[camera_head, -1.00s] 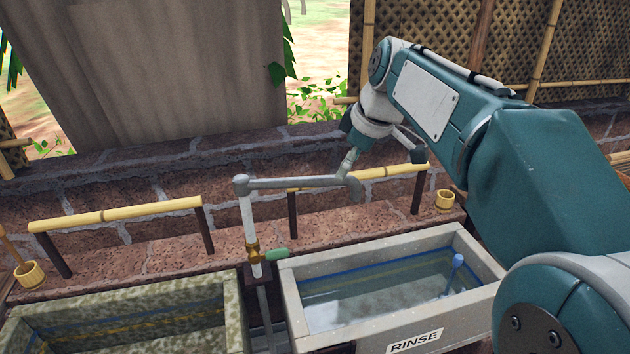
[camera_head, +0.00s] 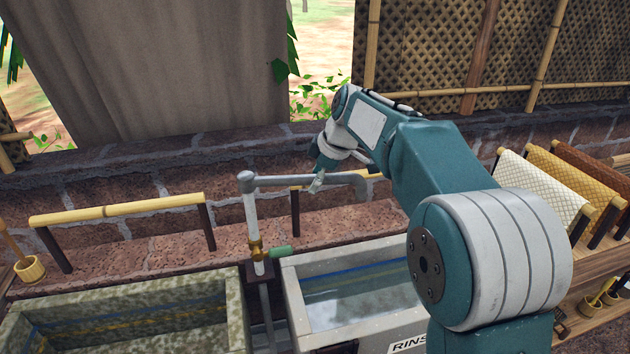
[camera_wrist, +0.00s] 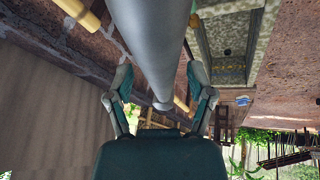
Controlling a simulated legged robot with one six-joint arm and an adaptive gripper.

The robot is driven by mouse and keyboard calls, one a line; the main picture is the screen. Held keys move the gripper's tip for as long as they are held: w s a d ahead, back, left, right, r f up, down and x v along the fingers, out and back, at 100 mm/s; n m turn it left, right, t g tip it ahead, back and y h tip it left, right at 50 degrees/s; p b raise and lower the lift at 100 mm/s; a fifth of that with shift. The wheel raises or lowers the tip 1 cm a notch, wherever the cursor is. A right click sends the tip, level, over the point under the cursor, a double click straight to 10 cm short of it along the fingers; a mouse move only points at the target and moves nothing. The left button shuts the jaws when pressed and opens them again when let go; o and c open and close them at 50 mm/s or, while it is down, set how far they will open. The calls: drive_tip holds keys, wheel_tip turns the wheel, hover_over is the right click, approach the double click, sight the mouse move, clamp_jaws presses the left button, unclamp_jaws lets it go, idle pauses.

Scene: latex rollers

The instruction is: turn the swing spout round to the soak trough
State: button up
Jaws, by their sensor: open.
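The swing spout (camera_head: 280,181) is a grey pipe on top of a white upright pipe (camera_head: 251,215). It points right, with its bent-down end (camera_head: 361,190) over the RINSE trough (camera_head: 355,292). A mossy stone trough (camera_head: 150,293) stands left of the upright; no label shows on it. My gripper (camera_head: 317,183) is at the outer half of the spout. In the wrist view the open fingers (camera_wrist: 163,88) stand on both sides of the grey pipe (camera_wrist: 150,40). Whether they touch it I cannot tell. My arm hides part of the RINSE trough.
A brass valve with a green handle (camera_head: 281,251) sits on the upright. A bamboo rail (camera_head: 115,210) stands on the brick ledge at left, and another is partly behind the spout. Cloths on racks (camera_head: 542,190) stand at right.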

drive_tip(key=shift+w+a+f, duration=0.1)
drive_tip(key=shift+a+f, duration=0.4)
drive_tip(key=shift+f, duration=0.05)
drive_tip(key=shift+d, duration=0.5)
drive_tip(key=shift+c, duration=0.2)
clamp_jaws()
drive_tip(key=shift+a, duration=0.1)
